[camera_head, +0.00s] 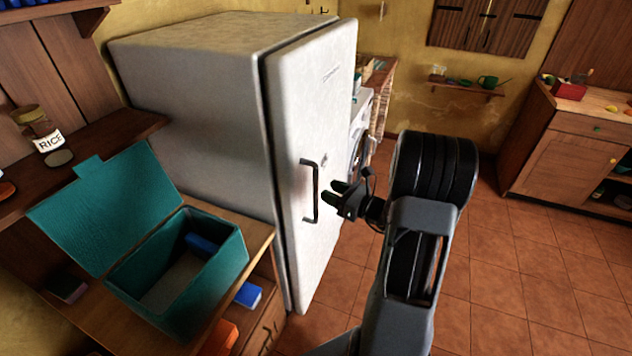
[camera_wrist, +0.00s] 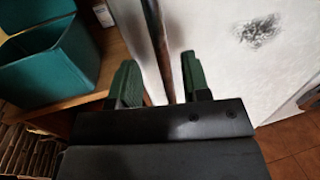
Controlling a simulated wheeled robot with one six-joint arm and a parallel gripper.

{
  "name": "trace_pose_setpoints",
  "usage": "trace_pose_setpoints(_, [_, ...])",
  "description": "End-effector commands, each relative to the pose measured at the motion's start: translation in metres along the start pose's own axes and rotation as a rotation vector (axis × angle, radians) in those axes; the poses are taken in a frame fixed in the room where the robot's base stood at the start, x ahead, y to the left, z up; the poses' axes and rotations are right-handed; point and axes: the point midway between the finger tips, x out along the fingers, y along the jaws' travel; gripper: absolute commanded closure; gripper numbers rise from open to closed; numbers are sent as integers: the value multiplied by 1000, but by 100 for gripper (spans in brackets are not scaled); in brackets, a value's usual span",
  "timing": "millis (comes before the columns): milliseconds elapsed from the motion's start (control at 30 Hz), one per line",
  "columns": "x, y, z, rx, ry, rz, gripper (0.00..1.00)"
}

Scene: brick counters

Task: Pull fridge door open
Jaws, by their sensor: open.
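The white fridge (camera_head: 200,110) stands at the centre-left of the head view. Its door (camera_head: 315,110) sits against the body with a narrow dark seam along the edge. A dark vertical handle (camera_head: 313,192) is on the door front. My gripper (camera_head: 333,193) is open, with its fingertips just right of the handle in the picture. In the wrist view, the two green fingers of my gripper (camera_wrist: 160,65) are apart, near the white door face (camera_wrist: 245,65). A dark bar shows between them; I cannot tell whether it is the handle or the seam, or whether anything touches.
An open teal box (camera_head: 215,265) stands on a wooden counter left of the fridge; the wrist view shows it too (camera_wrist: 45,60). A wooden cabinet (camera_head: 565,150) stands at the far right. The tiled floor (camera_head: 520,275) between is clear.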

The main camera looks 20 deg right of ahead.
Motion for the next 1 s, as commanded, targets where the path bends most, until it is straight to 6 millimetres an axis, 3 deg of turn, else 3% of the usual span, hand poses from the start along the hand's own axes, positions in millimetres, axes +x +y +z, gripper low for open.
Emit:
trace_pose_setpoints(200, [36,1,1,0,1,3,57])
trace_pose_setpoints(400, [53,1,0,-1,1,3,57])
trace_pose_setpoints(833, [58,0,0,-1,1,1,57])
trace_pose_setpoints(1000, [58,0,0,-1,1,1,73])
